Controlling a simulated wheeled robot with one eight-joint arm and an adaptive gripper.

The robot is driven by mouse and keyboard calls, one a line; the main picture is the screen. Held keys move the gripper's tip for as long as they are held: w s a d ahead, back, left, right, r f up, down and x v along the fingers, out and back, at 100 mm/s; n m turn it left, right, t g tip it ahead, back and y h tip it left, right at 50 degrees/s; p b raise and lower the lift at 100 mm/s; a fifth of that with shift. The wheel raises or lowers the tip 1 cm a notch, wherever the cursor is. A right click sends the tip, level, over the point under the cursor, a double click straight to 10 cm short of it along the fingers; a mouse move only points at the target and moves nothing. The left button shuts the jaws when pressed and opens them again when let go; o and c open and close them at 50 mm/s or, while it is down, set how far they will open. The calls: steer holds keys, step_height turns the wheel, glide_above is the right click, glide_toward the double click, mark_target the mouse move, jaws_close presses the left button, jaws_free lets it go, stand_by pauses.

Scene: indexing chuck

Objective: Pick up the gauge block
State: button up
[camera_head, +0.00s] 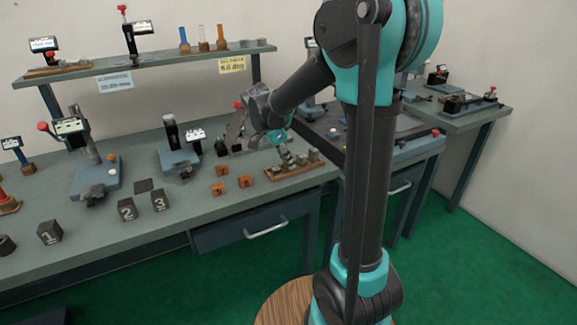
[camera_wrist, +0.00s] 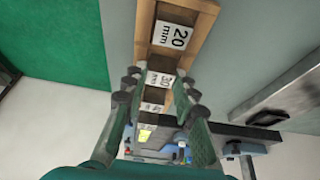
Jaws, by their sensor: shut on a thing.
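A wooden tray (camera_head: 312,169) sits near the front edge of the long bench and holds small metallic gauge blocks. In the wrist view the tray (camera_wrist: 145,31) shows a block labelled 20 mm (camera_wrist: 174,36) in its slot and, beyond it, a block whose label seems to read 30 (camera_wrist: 160,78). My gripper (camera_head: 286,158) is down at the tray. In the wrist view my gripper (camera_wrist: 159,84) has its fingers on both sides of the 30 block and is shut on it. Whether the block is clear of its slot I cannot tell. Further blocks are partly hidden.
Orange blocks (camera_head: 220,189) stand just left of the tray, with dark numbered cubes (camera_head: 126,209) further left. Gauge stands (camera_head: 180,148) stand behind. A shelf (camera_head: 150,66) runs above the bench's back. My arm hides part of the right bench.

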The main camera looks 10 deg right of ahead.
jaws_close()
steer(key=shift+r, duration=0.15)
step_height(320, 180, up, 20)
stand_by(0.3)
stand_by(0.8)
